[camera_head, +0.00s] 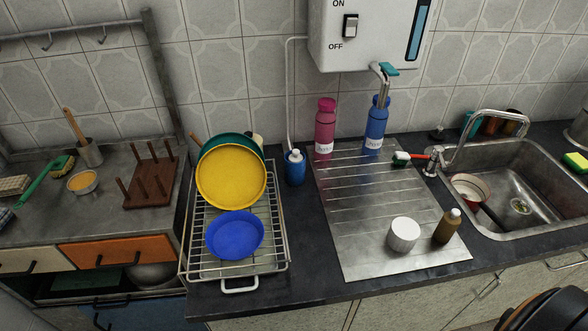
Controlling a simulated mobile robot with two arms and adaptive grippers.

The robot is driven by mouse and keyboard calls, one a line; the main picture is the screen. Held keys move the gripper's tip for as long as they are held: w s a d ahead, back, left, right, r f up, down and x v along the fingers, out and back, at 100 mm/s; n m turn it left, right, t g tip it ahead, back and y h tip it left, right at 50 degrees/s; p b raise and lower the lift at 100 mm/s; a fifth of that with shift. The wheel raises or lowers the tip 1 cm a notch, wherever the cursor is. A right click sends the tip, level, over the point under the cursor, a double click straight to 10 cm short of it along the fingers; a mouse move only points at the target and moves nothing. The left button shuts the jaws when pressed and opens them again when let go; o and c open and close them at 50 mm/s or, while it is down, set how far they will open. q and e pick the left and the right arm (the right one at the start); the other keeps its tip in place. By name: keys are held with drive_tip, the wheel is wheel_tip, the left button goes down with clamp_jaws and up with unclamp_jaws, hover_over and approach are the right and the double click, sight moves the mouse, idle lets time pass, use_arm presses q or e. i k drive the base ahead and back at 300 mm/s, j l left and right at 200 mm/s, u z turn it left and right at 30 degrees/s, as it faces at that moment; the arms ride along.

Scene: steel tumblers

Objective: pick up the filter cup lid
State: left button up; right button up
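A white round piece with a ridged side (403,235) stands on the front part of the steel drainboard. It may be the filter cup lid, but I cannot tell for sure at this size. Just right of it and apart from it stands a small brown bottle with a pale cap (447,226). Neither of my grippers shows in the head view, so nothing is seen held or touched.
The steel drainboard (350,210) is mostly clear, with pink (325,128) and blue (376,128) bottles behind. A sink (545,221) lies right. A wire rack (270,262) with yellow (231,178) and blue (235,235) dishes stands left. Dark rounded shapes (552,312) fill the lower right corner.

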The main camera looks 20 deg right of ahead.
sight(403, 233)
drive_tip(key=k+l+z, duration=0.1)
drive_tip(key=z, duration=1.4)
